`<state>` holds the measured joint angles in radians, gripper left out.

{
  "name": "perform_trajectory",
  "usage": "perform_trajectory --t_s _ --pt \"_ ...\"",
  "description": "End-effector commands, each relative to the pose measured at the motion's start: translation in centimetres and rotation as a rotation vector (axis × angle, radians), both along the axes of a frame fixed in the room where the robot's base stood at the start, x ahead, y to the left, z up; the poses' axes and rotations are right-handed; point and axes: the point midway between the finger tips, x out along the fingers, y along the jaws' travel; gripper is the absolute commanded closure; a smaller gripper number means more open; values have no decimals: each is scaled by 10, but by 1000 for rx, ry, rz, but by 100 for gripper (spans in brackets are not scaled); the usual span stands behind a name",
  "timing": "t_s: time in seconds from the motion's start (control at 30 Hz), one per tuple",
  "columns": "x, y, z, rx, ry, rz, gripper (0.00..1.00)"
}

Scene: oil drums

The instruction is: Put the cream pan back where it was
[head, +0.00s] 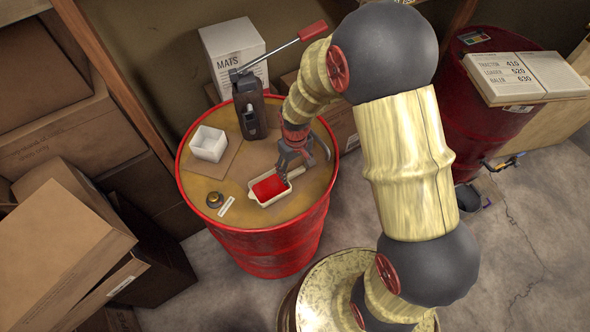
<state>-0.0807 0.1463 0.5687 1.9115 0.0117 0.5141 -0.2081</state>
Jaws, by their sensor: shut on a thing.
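The cream pan (268,203) is a small rectangular tray with red contents. It is at the front right of the red oil drum's top (290,222), on or just above it; I cannot tell which. My gripper (287,178) reaches down from behind and is shut on the pan's far right end, where a cream part sticks out between the fingers. The fingers hide part of that end. The pan looks roughly level.
On the same drum stand a white square container (208,144) on a brown sheet, a dark lever device (250,110), a small round brass-coloured object (214,199) and a white label (226,207). Another red drum (445,120) stands right. Cardboard boxes (60,240) crowd the left.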

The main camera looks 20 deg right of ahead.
Motion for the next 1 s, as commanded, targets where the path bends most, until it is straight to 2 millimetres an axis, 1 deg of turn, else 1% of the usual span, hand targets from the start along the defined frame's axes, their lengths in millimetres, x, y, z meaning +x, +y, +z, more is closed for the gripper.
perform_trajectory --t_s 0.13,0.27,0.3,0.6,0.87,1.0 --pt "1 0 1 0 -1 0 81" --pt "0 0 -3 0 -1 0 81" --pt "0 0 -2 0 -1 0 39" --pt "0 0 -2 0 -1 0 22" --pt "0 0 -2 0 -1 0 22" --pt "1 0 5 0 -2 0 22"
